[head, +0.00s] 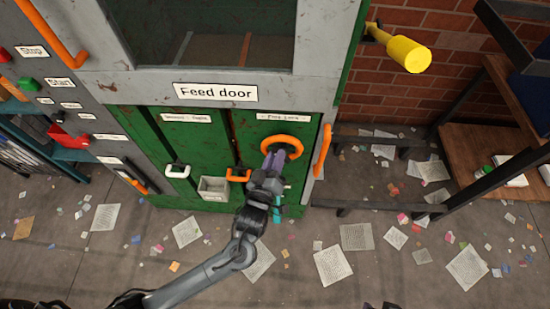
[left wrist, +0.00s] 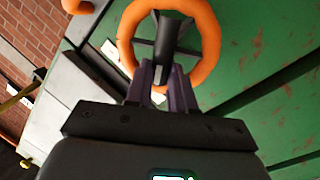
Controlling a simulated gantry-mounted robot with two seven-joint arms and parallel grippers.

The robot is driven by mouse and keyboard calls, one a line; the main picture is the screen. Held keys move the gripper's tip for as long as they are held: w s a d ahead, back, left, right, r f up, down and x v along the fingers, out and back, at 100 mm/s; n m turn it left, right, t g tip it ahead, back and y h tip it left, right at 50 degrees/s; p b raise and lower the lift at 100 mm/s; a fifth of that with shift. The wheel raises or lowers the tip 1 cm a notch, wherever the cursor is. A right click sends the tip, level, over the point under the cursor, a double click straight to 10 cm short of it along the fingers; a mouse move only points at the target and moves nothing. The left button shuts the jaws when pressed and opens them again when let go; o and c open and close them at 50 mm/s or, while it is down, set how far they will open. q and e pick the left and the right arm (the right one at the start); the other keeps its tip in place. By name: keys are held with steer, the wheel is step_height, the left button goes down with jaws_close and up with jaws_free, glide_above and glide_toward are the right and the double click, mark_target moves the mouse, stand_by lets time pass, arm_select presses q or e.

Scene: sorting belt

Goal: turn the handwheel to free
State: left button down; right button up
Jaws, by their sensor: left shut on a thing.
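The orange handwheel (head: 297,139) is on the right green door panel, just under a small label. My left gripper (head: 276,156) reaches up to it from below, and its fingers are at the wheel's lower left part. In the left wrist view the orange rim (left wrist: 211,45) stands upright around a dark hub and spoke. The exact contact is partly hidden by the fingers. The right gripper does not clearly show.
Orange handles (head: 322,150) and (head: 238,175) flank the wheel. A white handle (head: 178,171) and a small grey box (head: 213,188) sit further left. A yellow cylinder (head: 408,54) juts out at upper right. A dark-framed bench (head: 480,187) stands right. Papers litter the floor.

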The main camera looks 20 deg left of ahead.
arm_select(q)
steer(key=shift+f+n, duration=0.1)
steer(key=shift+n, duration=0.2)
steer(key=shift+s+a+f+n+t+y+b, duration=0.1)
steer(key=shift+f+n+t+y+b, duration=0.25)
steer(key=shift+n+b, duration=1.1)
steer(key=shift+w+a+f+n+t+y+b, duration=0.1)
steer(key=shift+f+n+t+y+b, duration=0.3)
steer(key=shift+n, duration=1.9)
steer(key=shift+s+a+f+n+t+y+b, duration=0.2)
steer(key=shift+n+y+b, duration=0.25)
steer(key=shift+n+b, duration=1.05)
steer(key=shift+w+d+n+p, duration=0.1)
steer(key=shift+n+p, duration=0.25)
steer(key=shift+n, duration=0.2)
steer(key=c, duration=1)
jaws_free()
steer(key=shift+o, duration=0.2)
steer(key=p+v, duration=0.1)
steer(key=v, duration=0.6)
steer(key=shift+s, duration=0.3)
